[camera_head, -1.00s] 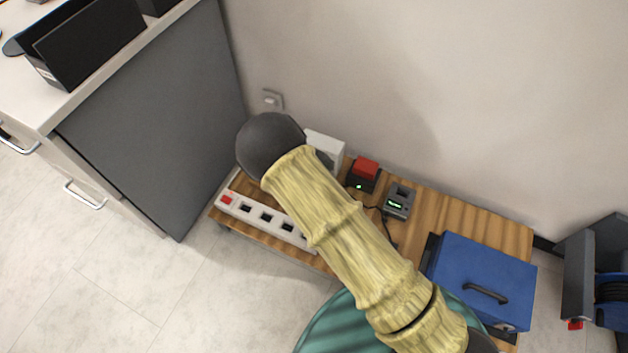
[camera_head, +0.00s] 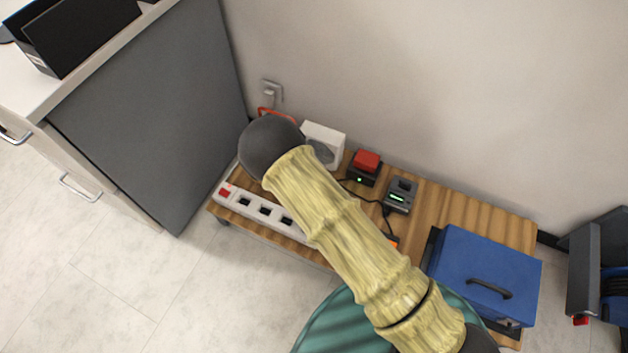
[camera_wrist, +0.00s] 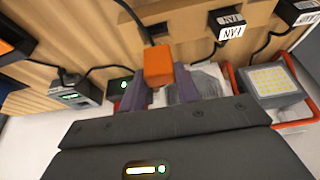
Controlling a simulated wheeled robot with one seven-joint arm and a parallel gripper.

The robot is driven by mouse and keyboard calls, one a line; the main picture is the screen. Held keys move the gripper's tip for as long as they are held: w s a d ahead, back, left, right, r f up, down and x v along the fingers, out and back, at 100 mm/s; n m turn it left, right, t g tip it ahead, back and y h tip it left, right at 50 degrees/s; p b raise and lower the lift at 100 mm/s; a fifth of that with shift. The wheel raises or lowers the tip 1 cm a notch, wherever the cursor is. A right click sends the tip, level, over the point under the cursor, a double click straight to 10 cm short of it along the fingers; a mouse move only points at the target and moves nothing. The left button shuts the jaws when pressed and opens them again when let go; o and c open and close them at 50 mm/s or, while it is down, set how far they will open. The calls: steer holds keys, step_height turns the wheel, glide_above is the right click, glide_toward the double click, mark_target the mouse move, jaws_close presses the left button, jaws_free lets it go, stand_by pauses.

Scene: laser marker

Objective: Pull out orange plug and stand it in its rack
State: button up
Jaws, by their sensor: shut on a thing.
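The orange plug (camera_wrist: 158,66) sits between the two purple-grey fingers of my gripper (camera_wrist: 158,88) in the wrist view, with its dark cable (camera_wrist: 135,18) running upward. My gripper is shut on it. Whether the plug's lower end touches anything cannot be told. The white power strip (camera_head: 262,211) shows in the head view, its right end hidden by my arm. A small orange patch (camera_head: 392,241) shows beside my arm; a dark thing with an orange edge (camera_wrist: 14,40) is at the wrist view's left border. I cannot tell if either is the rack. My gripper is hidden in the head view.
A red button box (camera_head: 365,164), a grey device (camera_head: 400,193) and a white box (camera_head: 322,146) stand along the wall side of the wooden bench (camera_head: 460,212). A blue case (camera_head: 484,270) is to the right. Black labelled plugs (camera_wrist: 230,24) and cables lie near my gripper.

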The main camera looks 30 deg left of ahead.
steer(key=shift+f+b, duration=0.45)
steer(key=shift+f, duration=0.5)
steer(key=shift+p, duration=0.55)
stand_by(1.2)
steer(key=shift+f+b, duration=0.95)
steer(key=shift+f, duration=0.8)
stand_by(1.0)
steer(key=o, duration=1.2)
steer(key=p+v, duration=0.7)
steer(key=v, duration=1)
steer(key=shift+r+p, duration=0.2)
steer(key=shift+p, duration=0.1)
steer(key=shift+s, duration=0.1)
